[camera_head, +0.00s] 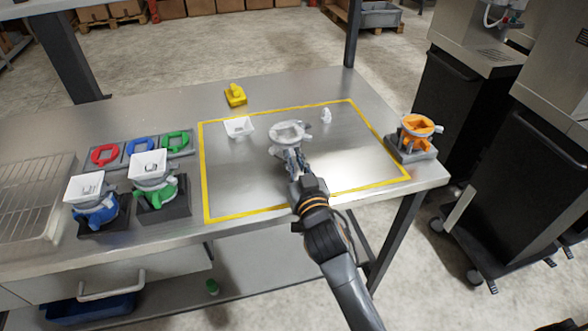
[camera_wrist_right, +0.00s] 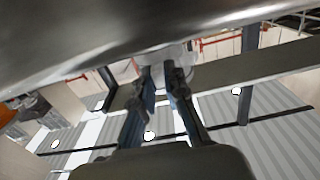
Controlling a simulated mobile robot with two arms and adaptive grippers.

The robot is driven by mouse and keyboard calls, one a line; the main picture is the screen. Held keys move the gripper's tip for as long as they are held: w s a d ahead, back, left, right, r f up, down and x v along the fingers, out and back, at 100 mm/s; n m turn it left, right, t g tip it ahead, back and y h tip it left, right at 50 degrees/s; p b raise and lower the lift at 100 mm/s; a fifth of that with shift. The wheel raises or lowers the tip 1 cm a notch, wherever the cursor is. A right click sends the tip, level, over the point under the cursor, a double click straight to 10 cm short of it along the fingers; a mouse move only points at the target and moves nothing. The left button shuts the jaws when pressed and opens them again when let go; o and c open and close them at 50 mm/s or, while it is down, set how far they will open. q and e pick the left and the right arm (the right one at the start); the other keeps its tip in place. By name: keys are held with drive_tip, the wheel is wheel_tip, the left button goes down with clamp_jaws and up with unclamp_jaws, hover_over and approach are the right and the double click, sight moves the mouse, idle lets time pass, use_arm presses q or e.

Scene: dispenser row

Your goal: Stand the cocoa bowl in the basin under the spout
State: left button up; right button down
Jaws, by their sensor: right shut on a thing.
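My right gripper (camera_head: 296,160) is shut on a pale grey-white round part (camera_head: 289,135) with a wide ring-like top, inside the yellow outline on the steel table. In the right wrist view my gripper (camera_wrist_right: 162,72) has its fingertips on a pale, translucent-looking part (camera_wrist_right: 172,54). A small white square bowl (camera_head: 238,128) sits to the left of the held part, at the outline's back left. I cannot tell which thing is the cocoa bowl. No spout or basin can be clearly made out. My left gripper is not in view.
A blue unit (camera_head: 97,212) and a green unit (camera_head: 157,194) with white square tops stand at left. An orange unit (camera_head: 418,126) stands at the right edge. A small white piece (camera_head: 326,115) and a yellow piece (camera_head: 236,96) lie further back. The outline's front is mostly clear.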

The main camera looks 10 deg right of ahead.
drive_tip(key=shift+f, duration=1.5)
drive_tip(key=shift+f, duration=0.2)
drive_tip(key=c, duration=1.4)
unclamp_jaws()
drive_tip(key=shift+r, duration=0.1)
